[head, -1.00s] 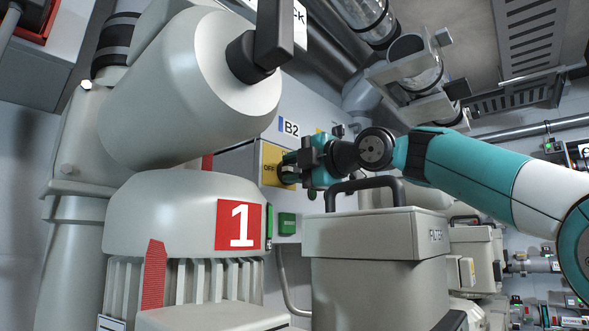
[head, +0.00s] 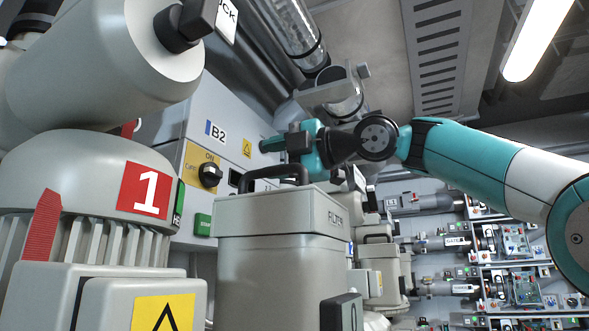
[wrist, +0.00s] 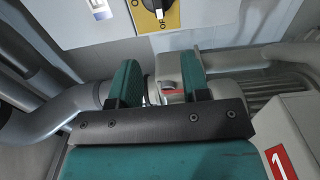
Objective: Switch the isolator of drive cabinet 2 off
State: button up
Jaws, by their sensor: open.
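The isolator is a black rotary knob (head: 209,175) on a yellow plate (head: 193,160) on the grey cabinet marked B2. ON is printed above the knob and OFF to its left; I cannot tell surely which one the knob points to. In the wrist view the knob (wrist: 157,6) is cut by the top edge, with a white mark on it. My gripper (head: 270,144) is right of the plate and higher, apart from the knob. In the wrist view its green fingers (wrist: 160,85) are open, with nothing held between them.
A grey box with a black handle (head: 280,240) stands below my gripper. A large grey machine with a red 1 label (head: 146,190) is at the left. Pipes (wrist: 60,120) run below the cabinet in the wrist view.

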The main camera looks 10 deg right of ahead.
jog(key=v, duration=0.4)
jog(key=shift+s, duration=0.1)
dwell(0.5)
